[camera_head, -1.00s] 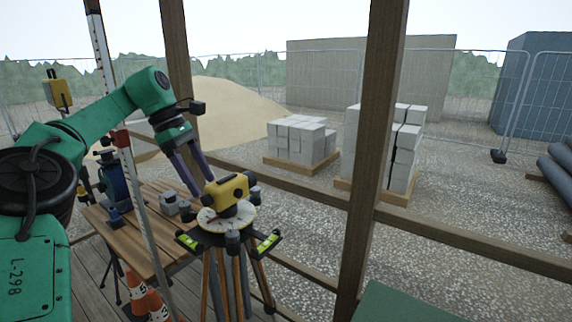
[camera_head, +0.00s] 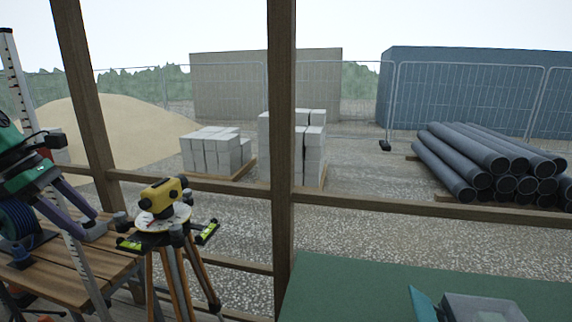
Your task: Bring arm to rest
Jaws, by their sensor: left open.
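My left arm comes in at the left edge. Its left gripper (camera_head: 88,222) has its two dark fingers apart and empty, slanting down over the wooden bench (camera_head: 105,268). The yellow levelling instrument (camera_head: 162,196) stands upright on the round white plate of a tripod (camera_head: 172,262), to the right of my fingers and apart from them. Much of the left arm is cut off by the frame edge. My right gripper does not show.
A striped staff (camera_head: 18,85) stands at far left, partly in front of my arm. Timber posts (camera_head: 282,120) and rails frame the opening. A green tabletop (camera_head: 350,290) with a grey box (camera_head: 482,308) is at lower right. Outside are block stacks (camera_head: 212,152) and pipes (camera_head: 480,165).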

